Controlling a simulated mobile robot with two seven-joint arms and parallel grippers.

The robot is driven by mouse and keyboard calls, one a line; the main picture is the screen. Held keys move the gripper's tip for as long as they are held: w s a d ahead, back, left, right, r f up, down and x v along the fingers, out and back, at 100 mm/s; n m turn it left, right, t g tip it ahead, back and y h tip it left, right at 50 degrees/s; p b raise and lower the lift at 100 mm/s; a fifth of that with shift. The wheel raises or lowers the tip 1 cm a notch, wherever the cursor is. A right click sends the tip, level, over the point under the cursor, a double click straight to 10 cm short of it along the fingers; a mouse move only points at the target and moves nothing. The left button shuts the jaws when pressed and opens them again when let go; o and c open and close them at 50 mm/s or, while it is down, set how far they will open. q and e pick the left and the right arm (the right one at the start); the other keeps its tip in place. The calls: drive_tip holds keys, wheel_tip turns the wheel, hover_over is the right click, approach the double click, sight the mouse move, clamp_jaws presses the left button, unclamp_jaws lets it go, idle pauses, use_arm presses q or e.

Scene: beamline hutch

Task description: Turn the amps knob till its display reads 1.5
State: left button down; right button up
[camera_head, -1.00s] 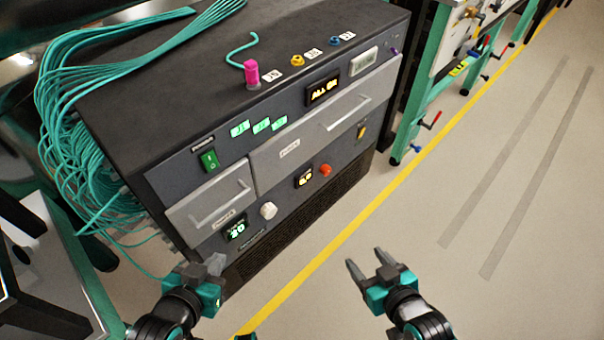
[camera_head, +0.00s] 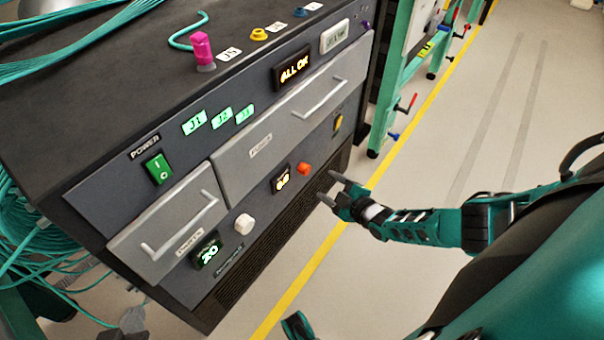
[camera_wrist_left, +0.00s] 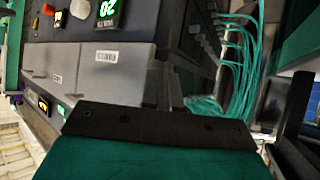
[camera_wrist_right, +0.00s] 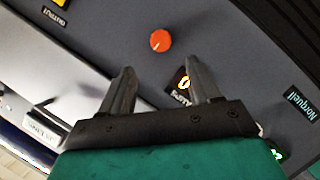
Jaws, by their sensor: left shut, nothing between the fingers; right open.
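The orange-red knob (camera_head: 304,169) sits on the lower front panel, right of a small amber display (camera_head: 283,180) that seems to read 0.0. The right wrist view shows this knob (camera_wrist_right: 160,40) beyond the fingertips; a finger partly hides the display (camera_wrist_right: 184,84) and its label. A white knob (camera_head: 244,224) sits by a green display (camera_head: 207,252) reading 20. My right gripper (camera_head: 329,187) is open and empty, just in front of the panel to the right of the orange-red knob, apart from it. My left gripper (camera_head: 126,329) is shut and empty at the bottom left edge, mostly cut off.
A pink piece (camera_head: 202,48) stands on top. Teal cables (camera_head: 40,230) hang at left. The floor right of the yellow line is mostly clear.

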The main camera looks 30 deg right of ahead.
sight(307, 171)
drive_tip(key=b+x, duration=0.1)
drive_tip(key=x, duration=0.1)
drive_tip(key=b+x, duration=0.1)
drive_tip(key=x, duration=0.1)
drive_tip(key=b+x, duration=0.1)
drive_tip(key=x, duration=0.1)
drive_tip(key=shift+f, duration=0.3)
drive_tip(key=b+x, duration=0.2)
drive_tip(key=x, duration=0.1)
drive_tip(key=shift+w+a+b, duration=0.1)
drive_tip(key=shift+b, duration=0.25)
drive_tip(key=shift+w, duration=0.5)
use_arm(q)
drive_tip(key=shift+h, duration=0.3)
drive_tip(key=f, duration=0.1)
drive_tip(key=d+f, duration=0.2)
drive_tip(key=f, duration=0.1)
drive_tip(key=shift+w, duration=0.2)
use_arm(e)
drive_tip(key=shift+w, duration=0.1)
use_arm(q)
drive_tip(key=shift+r, duration=0.1)
use_arm(e)
drive_tip(key=c, duration=1)
use_arm(q)
drive_tip(key=shift+a, duration=0.15)
use_arm(e)
drive_tip(key=shift+c, duration=0.2)
